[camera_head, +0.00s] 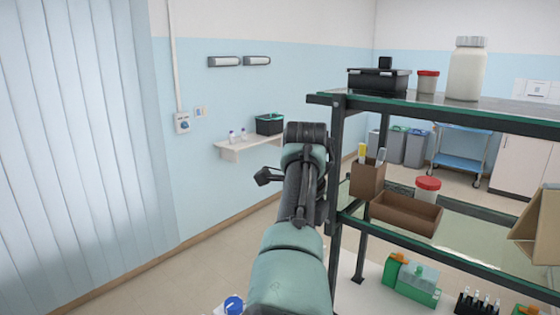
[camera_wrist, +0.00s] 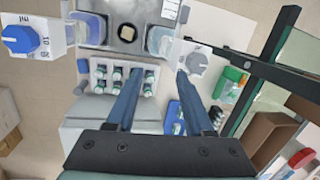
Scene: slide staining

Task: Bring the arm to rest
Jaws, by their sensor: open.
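My arm (camera_head: 290,250) rises in the middle of the head view, left of the shelf unit and close to its post. Its dark end hides the gripper's fingers, at least in part. In the wrist view my gripper (camera_wrist: 158,76) is open, its two fingers apart with nothing held between them. The fingers point over a white rack (camera_wrist: 103,88) with several capped vials and a grey device (camera_wrist: 127,33) on the surface below. I cannot tell the height between the fingers and these things.
The dark shelf frame (camera_head: 337,190) stands just right of my arm; it also shows in the wrist view (camera_wrist: 262,72). It bears a brown tray (camera_head: 405,213) and a white bottle (camera_head: 467,70). A blue-knobbed device (camera_wrist: 22,40) is at left. Open floor lies left of my arm.

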